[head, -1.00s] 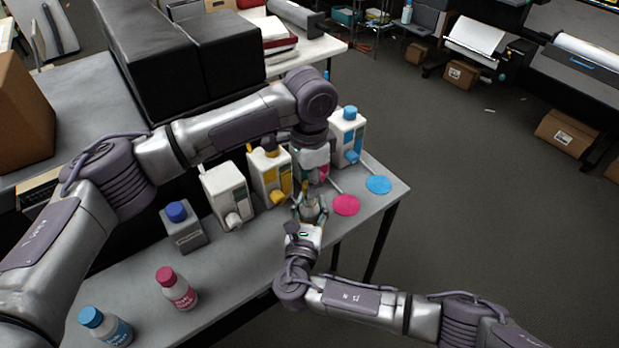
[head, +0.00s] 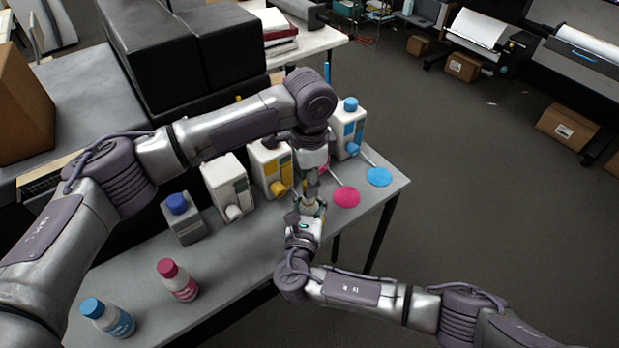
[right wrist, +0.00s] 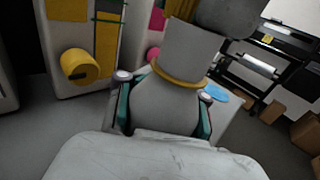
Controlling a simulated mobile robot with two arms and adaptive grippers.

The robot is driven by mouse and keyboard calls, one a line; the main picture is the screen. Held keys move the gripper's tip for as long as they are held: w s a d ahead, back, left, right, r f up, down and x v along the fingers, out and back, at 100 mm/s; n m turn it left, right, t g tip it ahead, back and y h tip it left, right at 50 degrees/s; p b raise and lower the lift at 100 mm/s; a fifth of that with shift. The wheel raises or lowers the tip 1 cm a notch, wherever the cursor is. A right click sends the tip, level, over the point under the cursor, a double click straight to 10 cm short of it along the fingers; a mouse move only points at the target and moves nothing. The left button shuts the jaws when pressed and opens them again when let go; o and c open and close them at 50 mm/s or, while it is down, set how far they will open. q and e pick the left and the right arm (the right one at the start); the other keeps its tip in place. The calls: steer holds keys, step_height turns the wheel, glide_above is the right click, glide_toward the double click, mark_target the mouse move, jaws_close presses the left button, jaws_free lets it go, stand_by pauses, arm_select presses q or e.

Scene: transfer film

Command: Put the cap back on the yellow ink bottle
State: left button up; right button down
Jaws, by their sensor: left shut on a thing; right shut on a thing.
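My right gripper (head: 307,208) is shut around the yellow ink bottle, seen in the right wrist view as a grey-white body (right wrist: 168,105) with a yellow ring and pale neck. The bottle tilts in that view, and the fingers hold its sides. Just above the neck is the yellow cap (right wrist: 182,10), beside a grey part of my left gripper (right wrist: 228,16). My left gripper (head: 311,178) is shut on the cap, directly above my right gripper in the head view. Whether the cap touches or sits on the neck I cannot tell.
A white tank with yellow panels (head: 268,166) stands close behind the grippers; other tanks flank it. A pink disc (head: 346,196) and blue disc (head: 379,177) lie at right. A pink-capped bottle (head: 178,281) and blue-capped bottle (head: 106,320) stand at front left. The front middle of the table is clear.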

mark_target(308, 207)
arm_select(q)
steer(key=shift+s+f, duration=0.1)
steer(key=shift+f, duration=0.1)
steer(key=shift+c, duration=0.2)
steer(key=shift+s+a+f+n, duration=0.1)
steer(key=shift+s+f+n, duration=0.3)
steer(key=shift+s+n, duration=0.1)
steer(key=shift+c, duration=0.6)
steer(key=shift+o, duration=1.2)
steer(key=shift+s+f+n, duration=0.3)
steer(key=shift+f+n, duration=0.05)
steer(key=shift+n, duration=0.05)
steer(key=shift+o, duration=0.2)
steer(key=shift+s+f, duration=0.1)
steer(key=shift+n, duration=0.3)
steer(key=c, duration=0.3)
steer(key=shift+w, duration=0.2)
steer(key=shift+a+r+h, duration=0.1)
steer(key=shift+r+h, duration=0.15)
steer(key=shift+h, duration=0.05)
